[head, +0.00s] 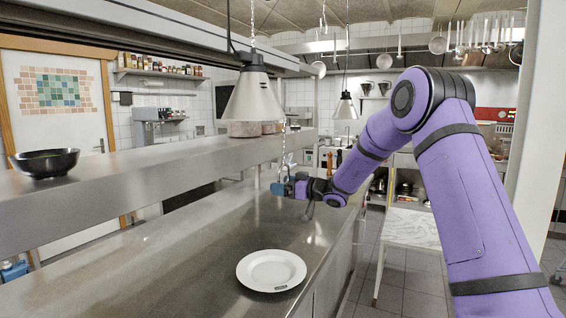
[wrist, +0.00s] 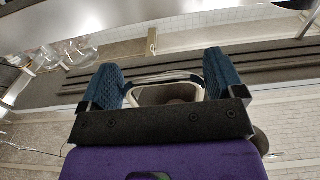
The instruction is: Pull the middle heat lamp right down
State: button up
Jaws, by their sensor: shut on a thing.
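A conical metal heat lamp (head: 253,97) hangs over the counter in the head view, and another lamp (head: 345,107) hangs farther back. I cannot tell which of them is the middle one. My gripper (head: 281,187) is below and right of the nearer lamp, above the steel counter. A thin pale hanging strand (head: 283,150) runs down to it. In the wrist view, the blue finger pads of my gripper (wrist: 163,88) are shut on a pale, rounded, loop-like thing (wrist: 165,78). Its full shape is hidden by the gripper, and its link to a lamp is unclear.
A white plate (head: 271,270) lies on the steel counter (head: 190,255). A raised steel shelf (head: 120,175) runs along the left and bears a dark bowl (head: 44,162). A white-topped table (head: 411,228) stands to the right, beyond open tiled floor.

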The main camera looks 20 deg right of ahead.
jog(key=shift+f, duration=2)
jog(key=o, duration=1)
jog(key=shift+f, duration=0.1)
jog(key=v, duration=1)
jog(key=shift+s+d, duration=0.25)
jog(key=shift+s, duration=0.05)
